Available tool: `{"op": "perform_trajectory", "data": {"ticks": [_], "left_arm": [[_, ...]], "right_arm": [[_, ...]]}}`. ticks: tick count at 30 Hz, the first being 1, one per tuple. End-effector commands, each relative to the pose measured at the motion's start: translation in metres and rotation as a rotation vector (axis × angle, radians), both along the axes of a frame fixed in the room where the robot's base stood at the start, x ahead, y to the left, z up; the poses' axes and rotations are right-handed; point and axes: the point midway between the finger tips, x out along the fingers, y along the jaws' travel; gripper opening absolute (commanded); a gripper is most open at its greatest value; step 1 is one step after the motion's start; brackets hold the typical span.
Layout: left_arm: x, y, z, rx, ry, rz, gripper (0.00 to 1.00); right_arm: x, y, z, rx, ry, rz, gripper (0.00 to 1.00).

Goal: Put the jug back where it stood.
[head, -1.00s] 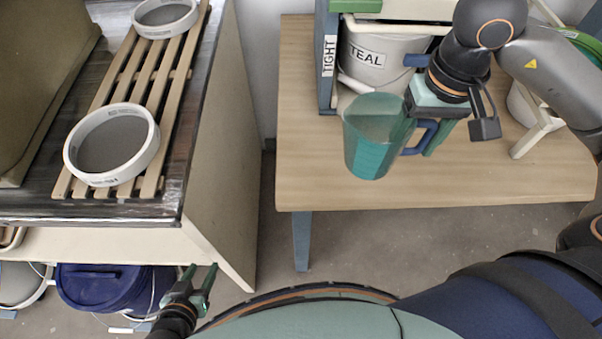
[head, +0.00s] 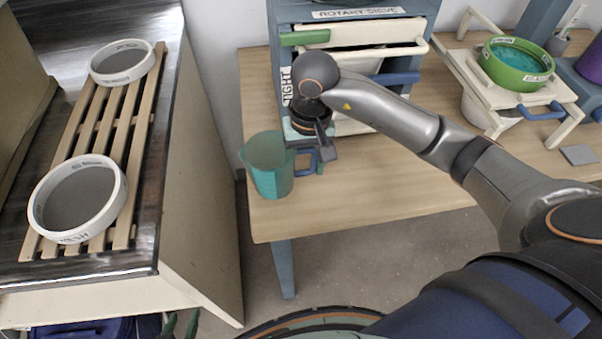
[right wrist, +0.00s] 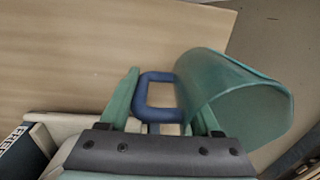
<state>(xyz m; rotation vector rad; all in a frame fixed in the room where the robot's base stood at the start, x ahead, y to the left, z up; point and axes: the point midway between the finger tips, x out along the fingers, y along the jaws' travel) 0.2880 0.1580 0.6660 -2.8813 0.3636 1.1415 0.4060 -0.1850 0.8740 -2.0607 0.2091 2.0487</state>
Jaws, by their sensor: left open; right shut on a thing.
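The jug (head: 267,167) is teal and see-through with a blue handle (head: 308,161). In the head view it is upright over the left end of the wooden table; I cannot tell whether its base touches the top. My right gripper (head: 312,165) is at the handle side, shut on the jug by its handle. In the right wrist view the handle (right wrist: 158,78) lies between the green fingers (right wrist: 165,110), with the jug body (right wrist: 235,100) to the right.
The rotary sieve frame (head: 350,12) stands behind the jug. A green bowl (head: 515,62) sits on a cream stand at right. The table's (head: 390,192) front is clear. Two round sieves (head: 122,62) (head: 78,198) lie on a slatted rack on the left counter.

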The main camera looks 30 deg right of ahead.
Motion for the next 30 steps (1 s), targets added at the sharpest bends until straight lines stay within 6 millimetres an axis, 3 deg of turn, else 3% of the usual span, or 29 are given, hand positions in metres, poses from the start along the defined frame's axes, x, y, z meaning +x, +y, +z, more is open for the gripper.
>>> {"op": "perform_trajectory", "data": {"ticks": [9,21,22,30], "left_arm": [[0.004,0.002,0.006,0.002,-0.010,0.004,0.50],[0.003,0.003,-0.002,0.004,-0.006,0.005,0.50],[0.003,0.003,-0.001,0.004,-0.004,0.004,0.50],[0.004,0.000,0.001,0.000,-0.004,0.000,0.50]], "right_arm": [[0.004,0.005,-0.037,0.002,0.004,0.001,0.00],[0.005,0.004,-0.044,-0.001,0.000,0.002,0.00],[0.005,0.004,-0.043,-0.001,0.001,0.002,0.66],[0.005,0.004,-0.042,0.000,0.001,0.001,0.94]]}}
